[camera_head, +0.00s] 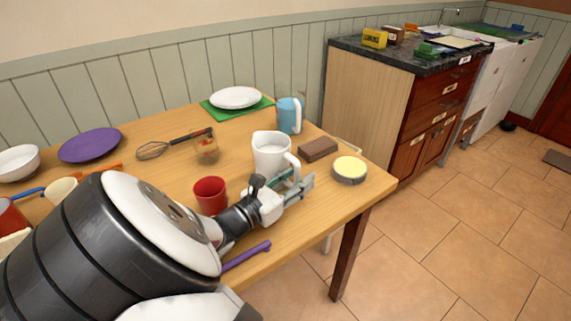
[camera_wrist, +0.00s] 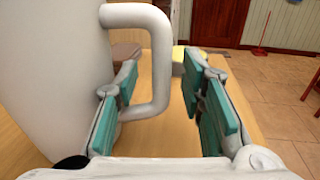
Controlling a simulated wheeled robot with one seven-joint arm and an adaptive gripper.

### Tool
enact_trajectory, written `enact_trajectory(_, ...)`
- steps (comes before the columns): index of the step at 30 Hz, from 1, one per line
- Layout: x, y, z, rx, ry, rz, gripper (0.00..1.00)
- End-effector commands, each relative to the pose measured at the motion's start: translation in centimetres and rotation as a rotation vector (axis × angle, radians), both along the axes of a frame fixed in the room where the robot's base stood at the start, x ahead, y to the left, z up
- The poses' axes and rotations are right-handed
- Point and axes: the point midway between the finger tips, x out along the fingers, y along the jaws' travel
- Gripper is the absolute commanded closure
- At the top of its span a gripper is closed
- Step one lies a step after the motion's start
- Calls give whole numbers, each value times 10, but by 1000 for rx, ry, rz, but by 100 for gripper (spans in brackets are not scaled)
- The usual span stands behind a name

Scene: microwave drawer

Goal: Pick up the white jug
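The white jug (camera_head: 270,152) stands upright on the wooden table, near the table's right end. In the wrist view the jug's white body (camera_wrist: 50,70) fills the left side. Its handle (camera_wrist: 160,60) reaches out to the right, between the two teal-padded fingers. My gripper (camera_head: 297,184) is at the jug's handle side, low over the table. In the wrist view my gripper (camera_wrist: 160,100) is open, with a finger on each side of the handle. The left finger is between the jug's body and the handle. A clear gap shows between the handle and the right finger.
A red cup (camera_head: 210,195) stands left of my gripper. A brown block (camera_head: 318,149) and a round yellow-topped tin (camera_head: 349,170) lie right of the jug. A blue jug (camera_head: 288,115) stands behind. A purple utensil (camera_head: 246,256) lies near the front edge.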

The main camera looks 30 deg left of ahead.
Motion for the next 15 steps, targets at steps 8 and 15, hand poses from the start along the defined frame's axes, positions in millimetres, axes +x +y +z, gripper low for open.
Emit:
enact_trajectory(8,0,0,0,0,0,0,98)
enact_trajectory(15,0,0,2,2,-3,-1,100)
